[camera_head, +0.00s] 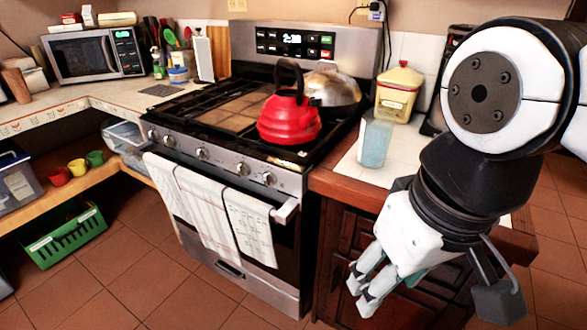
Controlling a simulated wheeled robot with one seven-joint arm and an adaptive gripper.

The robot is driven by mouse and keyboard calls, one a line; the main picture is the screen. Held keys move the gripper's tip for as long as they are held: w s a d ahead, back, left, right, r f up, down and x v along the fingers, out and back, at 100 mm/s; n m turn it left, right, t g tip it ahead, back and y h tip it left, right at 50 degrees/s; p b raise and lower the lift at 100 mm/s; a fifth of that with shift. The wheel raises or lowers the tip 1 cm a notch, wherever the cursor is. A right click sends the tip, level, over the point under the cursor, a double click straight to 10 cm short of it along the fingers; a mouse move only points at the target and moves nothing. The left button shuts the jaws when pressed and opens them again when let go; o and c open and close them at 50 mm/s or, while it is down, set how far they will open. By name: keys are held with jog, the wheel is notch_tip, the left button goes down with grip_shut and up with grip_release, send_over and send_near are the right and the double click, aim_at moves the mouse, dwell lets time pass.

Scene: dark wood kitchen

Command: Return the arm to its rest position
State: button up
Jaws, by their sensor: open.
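My gripper (361,285) hangs at the lower right on my white and black arm, pointing down and to the left. Its fingers are apart and nothing shows between them. In the picture it lies in front of the dark wood cabinet (343,232) right of the stove. My arm comes in from the right edge and hides part of the counter and the cabinet front.
The stove (222,200) carries a red kettle (289,118) and a metal pot (333,88). A glass (375,141) and a yellow-lidded container (398,92) stand on the right counter close to my arm. A green crate (66,240) sits below the left shelf. The tiled floor (150,285) is clear.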

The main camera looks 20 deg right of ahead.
jog(key=shift+r, duration=0.1)
notch_tip(320, 180, up, 11)
jog(key=t+p, duration=0.2)
jog(key=p, duration=0.8)
jog(key=shift+d+r, duration=0.15)
jog(key=shift+d, duration=0.05)
